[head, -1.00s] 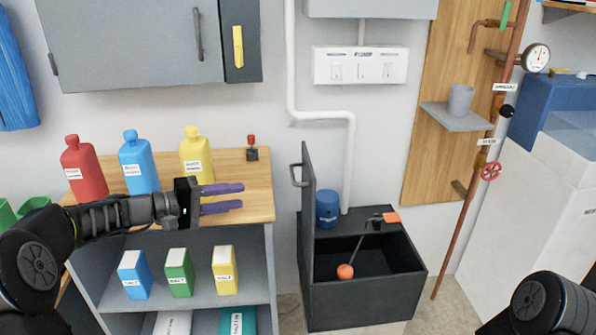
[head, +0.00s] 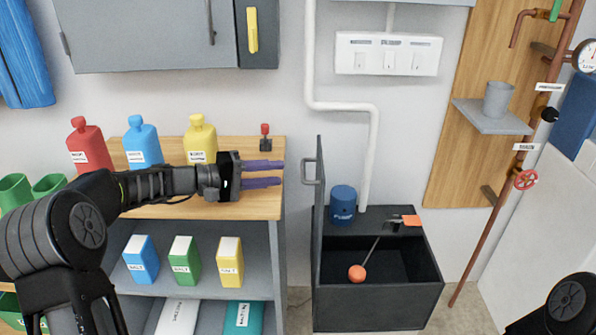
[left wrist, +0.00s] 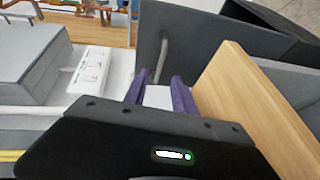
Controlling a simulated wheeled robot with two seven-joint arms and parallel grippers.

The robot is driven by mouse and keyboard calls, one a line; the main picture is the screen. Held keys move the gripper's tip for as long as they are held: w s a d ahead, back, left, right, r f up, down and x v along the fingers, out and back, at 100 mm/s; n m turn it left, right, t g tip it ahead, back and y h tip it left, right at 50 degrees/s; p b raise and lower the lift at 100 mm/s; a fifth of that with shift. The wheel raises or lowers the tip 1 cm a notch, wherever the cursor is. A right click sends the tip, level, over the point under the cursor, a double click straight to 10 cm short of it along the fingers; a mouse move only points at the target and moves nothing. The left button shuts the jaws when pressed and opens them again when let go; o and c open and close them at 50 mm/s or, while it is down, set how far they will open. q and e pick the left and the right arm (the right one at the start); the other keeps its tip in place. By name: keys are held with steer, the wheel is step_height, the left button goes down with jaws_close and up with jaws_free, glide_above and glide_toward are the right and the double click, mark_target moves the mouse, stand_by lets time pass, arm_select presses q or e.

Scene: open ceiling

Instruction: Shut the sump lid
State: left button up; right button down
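The black sump box (head: 375,307) stands on the floor right of the shelf unit. Its lid (head: 319,210) stands upright, open, at the box's left side, with a grey bar handle (head: 308,171) on its left face. An orange float ball (head: 357,273) on a rod shows inside. My left gripper (head: 283,173) is open and empty, its purple fingers pointing right at the handle, just left of it. In the left wrist view the handle (left wrist: 161,60) is ahead between the purple fingers (left wrist: 160,92). My right gripper is out of view; only part of that arm shows.
The wooden shelf top (head: 262,205) lies under my left gripper, with red, blue and yellow bottles (head: 200,140) behind it. A small red-topped switch (head: 265,137) stands near the fingers. A blue canister (head: 343,204) sits on the box's back ledge, beside a white pipe (head: 369,160).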

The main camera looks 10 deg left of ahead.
arm_select(q)
steer(key=x, duration=0.7)
steer(key=shift+c, duration=0.3)
steer(key=shift+a, duration=0.1)
jaws_close()
stand_by(0.9)
